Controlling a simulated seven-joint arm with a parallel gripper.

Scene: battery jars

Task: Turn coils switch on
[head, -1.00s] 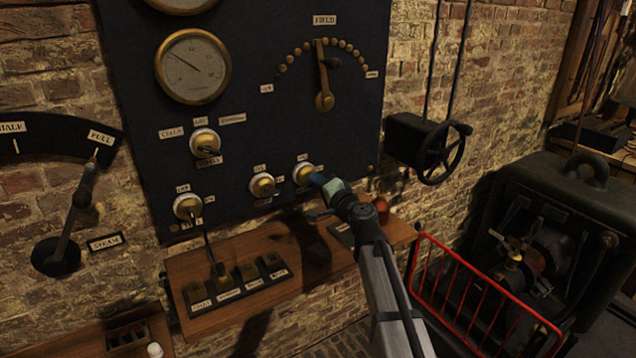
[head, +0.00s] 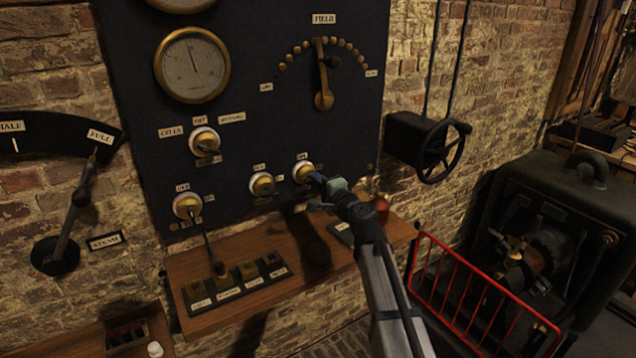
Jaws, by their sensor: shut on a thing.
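Others are at the lower left (head: 187,206) and above (head: 205,142).
A wooden shelf (head: 350,243) with labelled jars or blocks juts out below the panel. A red bottle-like thing (head: 381,208) stands behind my wrist. A handwheel (head: 444,155), red rail (head: 470,290) and dark machine (head: 555,230) are at right. A dial gauge (head: 192,66) is above.

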